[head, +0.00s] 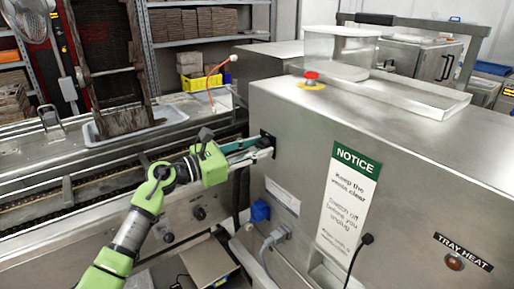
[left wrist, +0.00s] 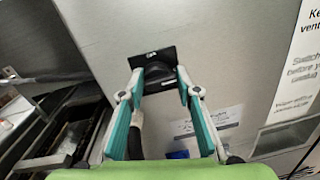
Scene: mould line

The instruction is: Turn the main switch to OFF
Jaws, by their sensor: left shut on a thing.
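The main switch (left wrist: 151,58) is a black plate with a dark round knob on the grey end wall of the steel machine. It shows in the head view (head: 268,137), partly hidden by my gripper. My left gripper (head: 264,150) reaches it from the left. In the left wrist view its teal-padded fingers (left wrist: 158,76) sit on either side of the knob and are shut on it. The knob's pointer and the plate's lettering are too small to read. My right gripper is in neither view.
The steel machine (head: 400,150) carries a red emergency button (head: 311,76) on its top and a notice sign (head: 347,200) on its front. A blue socket (head: 260,211) and a grey plug with cable (head: 274,236) sit below the switch. A conveyor (head: 60,205) runs at left.

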